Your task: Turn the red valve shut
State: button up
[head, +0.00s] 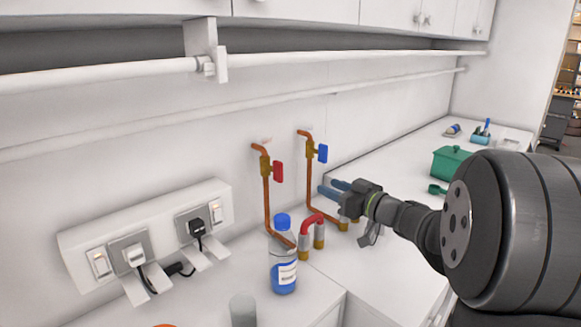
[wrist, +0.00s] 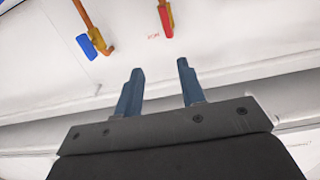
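The red valve (head: 278,172) has a flat red handle on a brass body, on the left copper pipe against the wall. Its handle stands upright, roughly along the pipe. In the wrist view the red handle (wrist: 166,22) is at the top, beyond the fingertips and apart from them. My gripper (head: 327,188) is to the right of the red valve and a little lower in the head view. Its two blue fingers, also in the wrist view (wrist: 160,68), are spread with nothing between them. The gripper is open.
A blue-handled valve (head: 323,153) is on the right pipe, near my gripper. A socket box (head: 150,232) is at left; a green box (head: 451,163) is at right. A rail (head: 110,76) runs above.

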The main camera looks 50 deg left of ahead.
aim_at(282, 167)
jog(key=shift+n+g, duration=0.3)
jog(key=a, duration=1.2)
jog(key=s+a, duration=0.1)
jog(key=a, duration=0.6)
jog(key=shift+r, duration=0.15)
grip_shut()
